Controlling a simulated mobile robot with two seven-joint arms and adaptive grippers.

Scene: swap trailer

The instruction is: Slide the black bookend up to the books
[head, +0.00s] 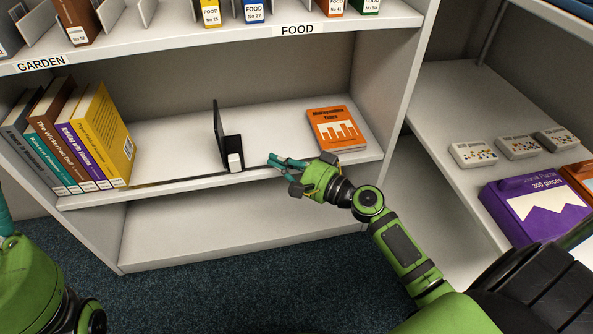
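The black bookend (222,135) stands upright on the middle shelf, with a small white block-like part at its front foot. A row of leaning books (75,140) stands at the left end of the same shelf, with a gap of bare shelf between it and the bookend. My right gripper (272,163) is just right of the bookend at the shelf's front edge, its teal fingers pointing left. The fingers look close together with nothing visible between them; contact with the bookend is not clear. Of my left arm, only a part (5,225) shows at the left edge.
An orange book (336,129) lies flat at the right of the shelf. The upper shelf (200,38) holds FOOD and GARDEN books. Another shelf at right holds small white boxes (518,147) and a purple puzzle box (535,205). The shelf between books and bookend is clear.

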